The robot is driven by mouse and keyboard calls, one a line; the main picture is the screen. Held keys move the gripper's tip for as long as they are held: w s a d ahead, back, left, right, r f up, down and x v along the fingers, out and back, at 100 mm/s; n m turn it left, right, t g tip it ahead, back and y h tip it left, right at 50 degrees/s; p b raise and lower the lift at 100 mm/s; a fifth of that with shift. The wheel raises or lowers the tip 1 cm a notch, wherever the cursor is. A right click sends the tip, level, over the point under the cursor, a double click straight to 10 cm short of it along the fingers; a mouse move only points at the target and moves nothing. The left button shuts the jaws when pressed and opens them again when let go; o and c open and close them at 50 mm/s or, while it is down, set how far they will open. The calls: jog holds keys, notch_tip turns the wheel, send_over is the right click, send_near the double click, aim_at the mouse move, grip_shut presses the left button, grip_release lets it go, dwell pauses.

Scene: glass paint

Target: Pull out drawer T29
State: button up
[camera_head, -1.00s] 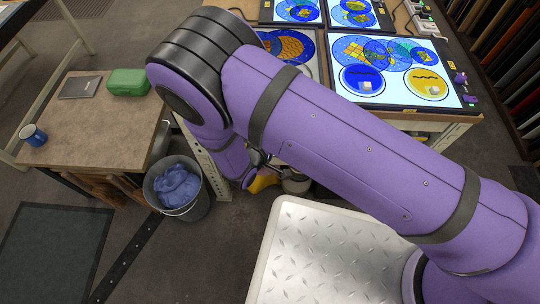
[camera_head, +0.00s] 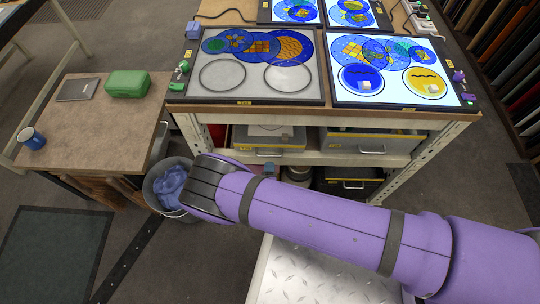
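Several grey drawers with yellow labels sit in the shelving under the workbench. One is at the upper left (camera_head: 290,148), one at the upper right (camera_head: 405,148) and one lower right (camera_head: 372,172). The labels are too small to read for certain, so I cannot tell which one is T29. My purple arm crosses in front of the lower shelving. My gripper is not visible; the end of the arm is hidden behind its own links.
A bucket (camera_head: 158,205) with blue cloth stands left of the bench. A side table (camera_head: 85,125) holds a green box (camera_head: 127,84) and a blue mug (camera_head: 32,138). Glass panels lie on the workbench (camera_head: 200,110).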

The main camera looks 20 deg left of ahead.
aim_at(270, 156)
jog(key=x, duration=0.7)
jog(key=shift+w, duration=0.2)
grip_shut()
